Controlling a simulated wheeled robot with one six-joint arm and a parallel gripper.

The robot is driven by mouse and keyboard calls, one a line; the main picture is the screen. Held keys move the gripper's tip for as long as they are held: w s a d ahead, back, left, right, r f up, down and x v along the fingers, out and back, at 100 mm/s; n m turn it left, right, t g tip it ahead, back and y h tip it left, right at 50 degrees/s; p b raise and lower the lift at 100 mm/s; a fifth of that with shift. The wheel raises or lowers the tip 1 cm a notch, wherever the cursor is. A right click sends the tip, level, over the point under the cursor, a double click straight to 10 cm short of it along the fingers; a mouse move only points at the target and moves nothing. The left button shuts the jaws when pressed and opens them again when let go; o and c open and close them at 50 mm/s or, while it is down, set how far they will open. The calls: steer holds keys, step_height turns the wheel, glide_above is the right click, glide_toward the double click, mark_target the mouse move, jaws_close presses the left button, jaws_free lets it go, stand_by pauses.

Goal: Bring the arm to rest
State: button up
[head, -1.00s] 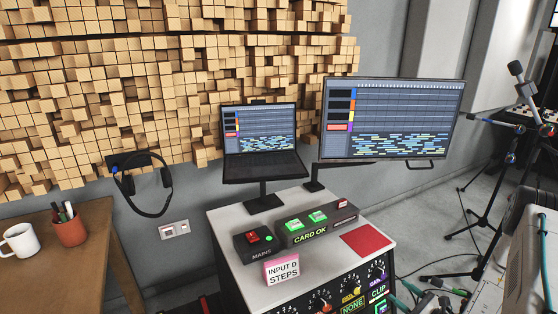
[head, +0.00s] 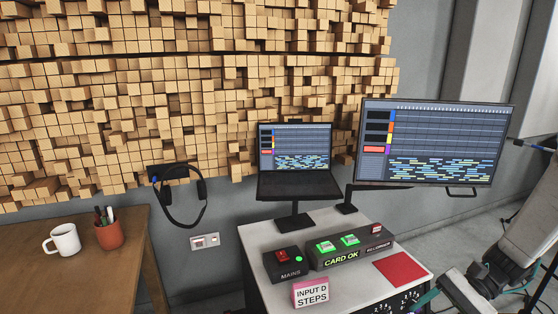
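A pale grey jointed part of my arm shows at the lower right of the head view, beside the right edge of the desk unit. My gripper cannot be made out in the view, so its fingers and anything in them are not seen. The white-topped desk unit (head: 368,227) stands at the lower middle.
A wooden table (head: 60,283) with a mug (head: 65,240) and pen cup (head: 109,235) is at left. A headset (head: 183,205) hangs on the wall.

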steer(key=s+a+r+n+t+h, duration=0.2)
steer(key=s+r+n+h, duration=0.3)
steer(key=r, duration=0.5)
steer(key=s+a+r+n+t+h, duration=0.2)
steer(key=s+r+n+h, duration=0.4)
steer(key=s+r, duration=0.3)
steer(key=shift+a+r, duration=0.4)
steer(key=shift+a, duration=0.5)
stand_by(0.6)
